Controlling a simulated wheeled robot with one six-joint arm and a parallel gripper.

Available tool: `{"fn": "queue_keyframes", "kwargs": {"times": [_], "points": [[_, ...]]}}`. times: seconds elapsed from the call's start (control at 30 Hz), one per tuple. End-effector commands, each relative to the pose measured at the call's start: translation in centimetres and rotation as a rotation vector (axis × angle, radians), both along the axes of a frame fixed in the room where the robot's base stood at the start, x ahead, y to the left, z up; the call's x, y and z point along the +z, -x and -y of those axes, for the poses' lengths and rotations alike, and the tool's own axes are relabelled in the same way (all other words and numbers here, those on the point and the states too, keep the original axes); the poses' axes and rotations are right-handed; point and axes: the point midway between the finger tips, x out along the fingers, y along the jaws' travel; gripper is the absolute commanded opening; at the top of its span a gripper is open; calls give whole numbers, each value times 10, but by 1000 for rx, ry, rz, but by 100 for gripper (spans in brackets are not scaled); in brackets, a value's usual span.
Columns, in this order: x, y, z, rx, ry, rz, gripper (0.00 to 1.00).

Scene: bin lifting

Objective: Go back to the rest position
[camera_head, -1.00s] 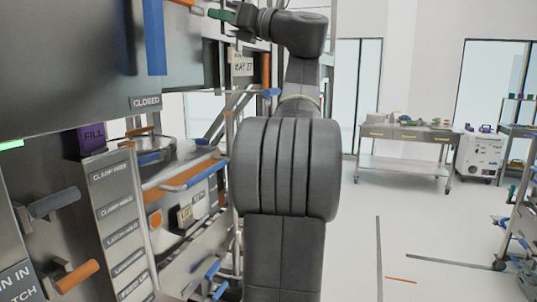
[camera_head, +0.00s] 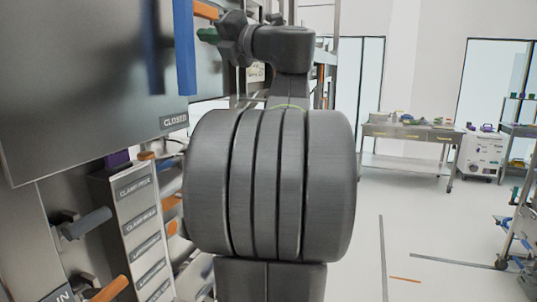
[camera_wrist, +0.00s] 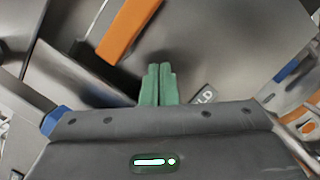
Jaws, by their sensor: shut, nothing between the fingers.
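My gripper shows in the wrist view (camera_wrist: 158,72) with its two green fingers shut together and nothing between them. In the head view my gripper (camera_head: 207,35) is at the upper middle, its green tip pointing left towards a grey metal cabinet. My dark arm stands upright in the middle of the head view and hides much of what is behind it. An orange bar (camera_wrist: 130,28) lies beyond the fingertips in the wrist view, apart from them as far as I can tell.
The grey cabinet panel (camera_head: 85,85) marked CLOSED, with a blue vertical handle (camera_head: 184,48), stands close at the left. Labelled clamp drawers (camera_head: 140,225) and handles (camera_head: 85,224) stick out below. A workbench (camera_head: 412,132) is far right. The floor at right is mostly clear.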

Motion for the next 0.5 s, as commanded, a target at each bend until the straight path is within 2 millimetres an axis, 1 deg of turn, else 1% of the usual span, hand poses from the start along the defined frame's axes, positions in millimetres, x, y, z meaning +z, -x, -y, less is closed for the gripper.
{"fn": "queue_keyframes", "kwargs": {"times": [0.03, 0.3, 0.5], "points": [[0, 4, -1, -2, -18, -43, 0], [0, 15, -5, -2, -88, -241, 0], [1, 21, -7, -2, -115, -312, 0]]}}
